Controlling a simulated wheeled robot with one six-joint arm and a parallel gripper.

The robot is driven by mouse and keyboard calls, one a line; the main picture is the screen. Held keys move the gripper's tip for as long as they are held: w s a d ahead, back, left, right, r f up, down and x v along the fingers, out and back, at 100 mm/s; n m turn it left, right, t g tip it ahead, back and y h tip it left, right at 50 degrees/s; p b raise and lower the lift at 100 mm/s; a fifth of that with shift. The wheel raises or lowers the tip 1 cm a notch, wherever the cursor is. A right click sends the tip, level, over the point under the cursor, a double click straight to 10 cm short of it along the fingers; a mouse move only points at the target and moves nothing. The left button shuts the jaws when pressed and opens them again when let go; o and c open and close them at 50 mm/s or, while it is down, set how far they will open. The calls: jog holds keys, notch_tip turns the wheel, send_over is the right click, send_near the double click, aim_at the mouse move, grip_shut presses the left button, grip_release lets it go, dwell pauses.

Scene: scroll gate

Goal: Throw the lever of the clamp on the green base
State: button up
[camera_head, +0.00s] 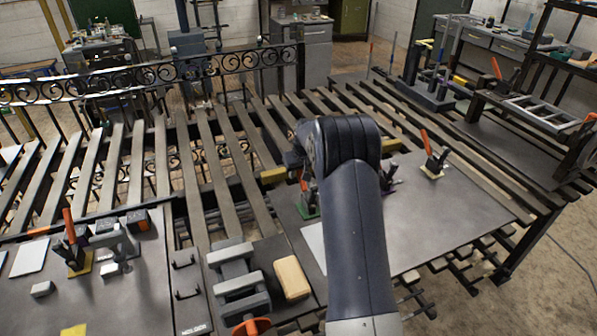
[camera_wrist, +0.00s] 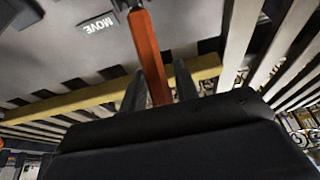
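The clamp's green base (camera_head: 309,210) shows in the head view on the grey plate, just left of my forearm. Most of this clamp is hidden behind my arm and gripper. In the wrist view, an orange lever (camera_wrist: 149,55) stands between the two dark fingers of my gripper (camera_wrist: 162,85). The fingers lie close on either side of the lever, with its end toward my palm. I cannot tell whether they touch it or grip it. In the head view my gripper is mostly hidden by my own arm.
Another orange-levered clamp (camera_head: 433,168) stands on the plate to the right. One more (camera_head: 74,245) stands at the left on a yellow base. A tan block (camera_head: 291,278) lies near the front.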

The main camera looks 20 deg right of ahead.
aim_at(300, 171)
grip_shut()
jog(key=shift+s+t+b, duration=0.15)
jog(key=shift+t+b, duration=0.15)
jog(key=shift+b, duration=0.95)
jog(key=shift+s+b, duration=0.1)
jog(key=shift+b, duration=0.45)
jog(key=s+t+b, duration=0.1)
jog(key=b, duration=0.4)
jog(key=s+r+t+b, duration=0.1)
jog(key=t+b, duration=0.1)
jog(key=b, duration=0.4)
jog(key=shift+r+t+b, duration=0.2)
jog(key=shift+t+b, duration=0.1)
jog(key=s+r+t+b, duration=0.1)
jog(key=b, duration=0.5)
jog(key=shift+s+t, duration=0.15)
jog(key=shift+t, duration=0.15)
jog(key=shift+r, duration=0.15)
